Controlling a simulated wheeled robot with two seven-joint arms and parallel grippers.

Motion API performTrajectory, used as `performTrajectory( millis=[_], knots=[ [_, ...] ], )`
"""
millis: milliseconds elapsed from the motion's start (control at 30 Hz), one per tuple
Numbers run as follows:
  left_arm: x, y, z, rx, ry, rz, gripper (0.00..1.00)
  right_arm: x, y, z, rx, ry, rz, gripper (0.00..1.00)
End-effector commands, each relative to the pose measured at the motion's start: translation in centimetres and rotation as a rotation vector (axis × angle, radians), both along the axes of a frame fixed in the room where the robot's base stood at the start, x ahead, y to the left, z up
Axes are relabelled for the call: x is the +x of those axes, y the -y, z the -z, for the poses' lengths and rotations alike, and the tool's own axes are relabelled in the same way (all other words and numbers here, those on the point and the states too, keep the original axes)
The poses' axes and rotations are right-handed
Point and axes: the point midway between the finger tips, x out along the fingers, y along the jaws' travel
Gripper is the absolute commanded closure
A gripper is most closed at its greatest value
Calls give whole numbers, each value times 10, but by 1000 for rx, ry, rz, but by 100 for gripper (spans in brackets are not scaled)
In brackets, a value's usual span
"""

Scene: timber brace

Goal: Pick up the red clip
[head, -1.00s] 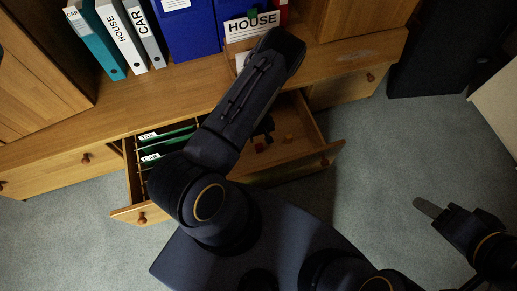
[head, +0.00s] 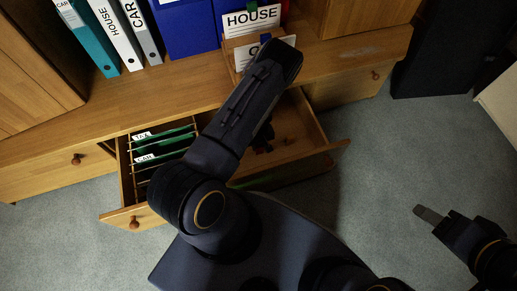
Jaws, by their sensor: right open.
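A small dark red item (head: 263,149), possibly the red clip, lies in shadow in the open right-hand drawer (head: 313,132). It is too small and dark to make out its shape. My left gripper (head: 266,131) hangs over this drawer, close to the red item. My forearm hides most of it, so its jaws and any contact cannot be seen. My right gripper (head: 428,214) is open and empty over the floor at the right, far from the drawer.
A drawer with hanging files (head: 160,150) stands open on the left. Binders (head: 118,35) and a card holder with a HOUSE card (head: 250,20) stand on the wooden cabinet top (head: 180,88). A dark box (head: 440,55) is at the right. The carpet (head: 385,160) is clear.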

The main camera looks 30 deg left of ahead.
Motion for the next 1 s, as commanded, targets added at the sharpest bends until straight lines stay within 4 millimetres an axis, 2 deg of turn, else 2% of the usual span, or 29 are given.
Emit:
performTrajectory(
  millis=[33, 200, 233, 1000],
  knots=[
    [0, 0, 0, 0, 0, 0, 76, 0, 0, 0, 0, 0, 0, 50],
    [0, 0, 0, 0, 0, 0, 98, 0, 0, 0, 0, 0, 0, 50],
    [0, 0, 0, 0, 0, 0, 99, 0, 0, 0, 0, 0, 0, 50],
    [0, 0, -20, -1, -1, 0, 99, 0, 0, -11, 0, 0, 0, 50]
  ],
)
